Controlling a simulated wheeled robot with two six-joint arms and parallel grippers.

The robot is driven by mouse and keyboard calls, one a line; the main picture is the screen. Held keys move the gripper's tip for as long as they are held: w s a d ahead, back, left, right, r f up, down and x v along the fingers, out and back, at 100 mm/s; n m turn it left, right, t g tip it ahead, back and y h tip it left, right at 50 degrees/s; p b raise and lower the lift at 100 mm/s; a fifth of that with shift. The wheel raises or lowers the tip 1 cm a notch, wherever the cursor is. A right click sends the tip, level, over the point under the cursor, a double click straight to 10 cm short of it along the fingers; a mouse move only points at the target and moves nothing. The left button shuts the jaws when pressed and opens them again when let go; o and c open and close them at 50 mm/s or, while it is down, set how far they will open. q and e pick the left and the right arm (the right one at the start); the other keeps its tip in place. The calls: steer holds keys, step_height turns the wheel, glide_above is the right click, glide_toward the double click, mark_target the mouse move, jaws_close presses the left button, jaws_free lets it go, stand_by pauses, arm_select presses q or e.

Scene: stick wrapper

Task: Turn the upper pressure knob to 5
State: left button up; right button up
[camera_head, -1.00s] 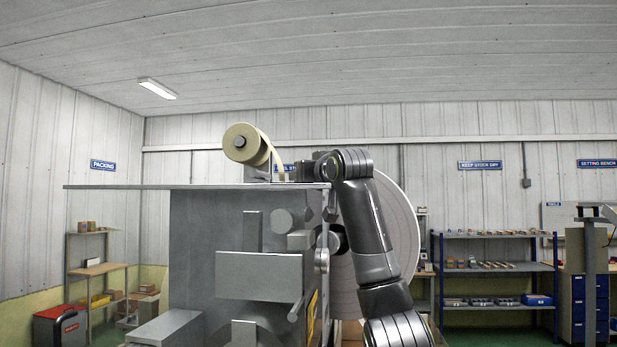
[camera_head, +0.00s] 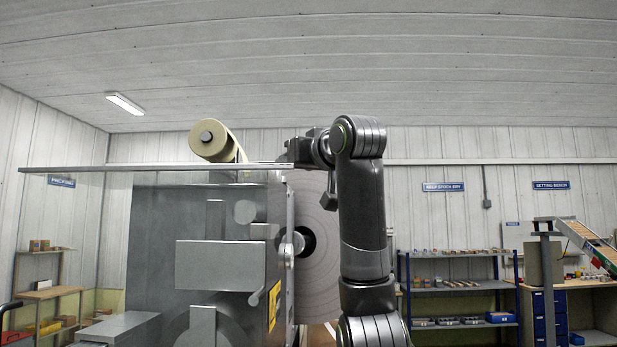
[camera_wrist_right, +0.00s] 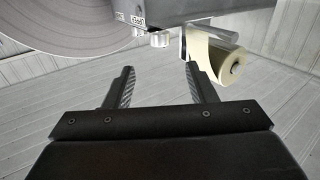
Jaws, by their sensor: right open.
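The wrapping machine (camera_head: 225,266) is a grey metal body under a flat top plate, left of my right arm in the head view. In the right wrist view my right gripper (camera_wrist_right: 159,66) is open and empty, its two ridged fingers pointing up at the machine's dark underside (camera_wrist_right: 195,9). Two small metallic knobs (camera_wrist_right: 160,39) stick out just beyond and between the fingertips, apart from them. A small pale label (camera_wrist_right: 138,20) is beside them. I cannot read any knob setting or tell which knob is the upper pressure one. My left gripper is not in view.
A large pale disc (camera_head: 316,230) stands behind the machine. Shelves (camera_head: 460,288) and a bench stand at the right, farther back.

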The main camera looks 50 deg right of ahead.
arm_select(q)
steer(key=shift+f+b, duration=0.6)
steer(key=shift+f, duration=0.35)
arm_select(e)
steer(key=v, duration=0.4)
steer(key=shift+s, duration=0.15)
steer(key=n+y, duration=0.7)
steer(key=y, duration=0.4)
glide_toward(280, 173)
steer(key=p+x, duration=0.6)
steer(key=x, duration=0.4)
steer(key=shift+w+p, duration=0.3)
steer(key=shift+p, duration=0.05)
steer(key=shift+w+a+f, duration=0.15)
steer(key=shift+w+a, duration=0.05)
steer(key=shift+w, duration=0.4)
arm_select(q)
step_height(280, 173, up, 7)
